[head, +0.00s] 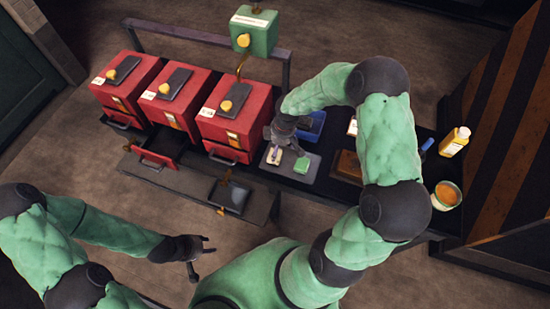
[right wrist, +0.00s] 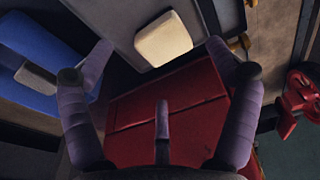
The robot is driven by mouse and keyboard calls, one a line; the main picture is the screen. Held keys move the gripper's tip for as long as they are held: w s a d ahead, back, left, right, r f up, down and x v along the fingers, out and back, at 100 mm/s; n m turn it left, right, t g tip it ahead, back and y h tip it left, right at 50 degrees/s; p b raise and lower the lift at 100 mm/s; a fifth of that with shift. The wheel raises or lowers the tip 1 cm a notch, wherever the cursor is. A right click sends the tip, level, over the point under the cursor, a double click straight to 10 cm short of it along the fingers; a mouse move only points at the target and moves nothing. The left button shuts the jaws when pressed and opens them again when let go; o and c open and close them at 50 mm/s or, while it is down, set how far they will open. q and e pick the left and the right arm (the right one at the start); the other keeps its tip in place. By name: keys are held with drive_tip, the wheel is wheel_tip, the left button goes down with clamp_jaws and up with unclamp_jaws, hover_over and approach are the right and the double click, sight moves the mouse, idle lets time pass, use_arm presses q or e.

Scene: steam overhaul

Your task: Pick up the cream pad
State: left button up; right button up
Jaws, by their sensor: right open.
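The cream pad (head: 277,159) lies on a grey tray (head: 268,168) on the dark bench, beside a green pad (head: 301,164). In the right wrist view the cream pad (right wrist: 163,39) shows at the top, beyond and between my spread fingers. My right gripper (head: 286,146) is above the tray's far side, open and empty. It also shows in the right wrist view (right wrist: 160,52), apart from the pad. A finger partly hides the pad in the head view. My left gripper (head: 201,258) is open and empty, low in front of the bench.
A blue bin (head: 311,125) stands behind the tray; in the right wrist view it holds a pale block (right wrist: 36,77). Three red boxes (head: 236,125) stand left of the tray, one with a drawer pulled out. A yellow bottle (head: 455,141) and an open tin (head: 446,195) are at the right.

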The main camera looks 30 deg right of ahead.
drive_tip(key=shift+w+f, duration=0.1)
drive_tip(key=shift+f, duration=0.8)
drive_tip(key=f+b, duration=0.2)
drive_tip(key=f, duration=0.1)
drive_tip(key=a+f+b, duration=0.1)
drive_tip(key=f, duration=0.1)
drive_tip(key=shift+w, duration=0.3)
drive_tip(key=c, duration=1.3)
